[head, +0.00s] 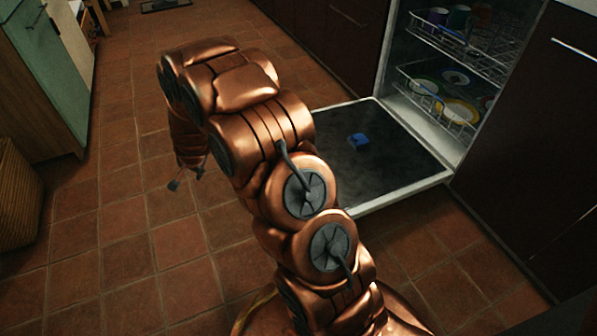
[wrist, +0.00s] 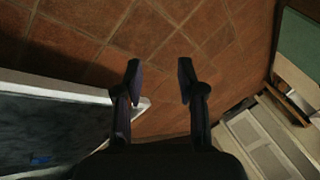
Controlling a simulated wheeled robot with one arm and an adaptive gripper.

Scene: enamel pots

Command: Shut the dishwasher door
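The dishwasher door (head: 390,168) lies folded down flat, low over the tiled floor, in the head view. A small blue object (head: 358,141) rests on its inner face. The door's pale edge (wrist: 70,87) also shows at the left of the wrist view. The dishwasher (head: 433,110) is open, with plates and cups in its racks. My gripper (head: 186,182) hangs left of the door, partly hidden by my arm in the head view. In the wrist view its two fingers (wrist: 158,82) are apart with bare floor between them; the left finger is close to the door's edge.
Dark cabinets (head: 352,40) flank the dishwasher. A green and wooden cabinet (head: 50,70) stands at the left, with a woven basket (head: 18,195) near it. The tiled floor (head: 115,235) between is clear. My arm hides part of the door's near left side.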

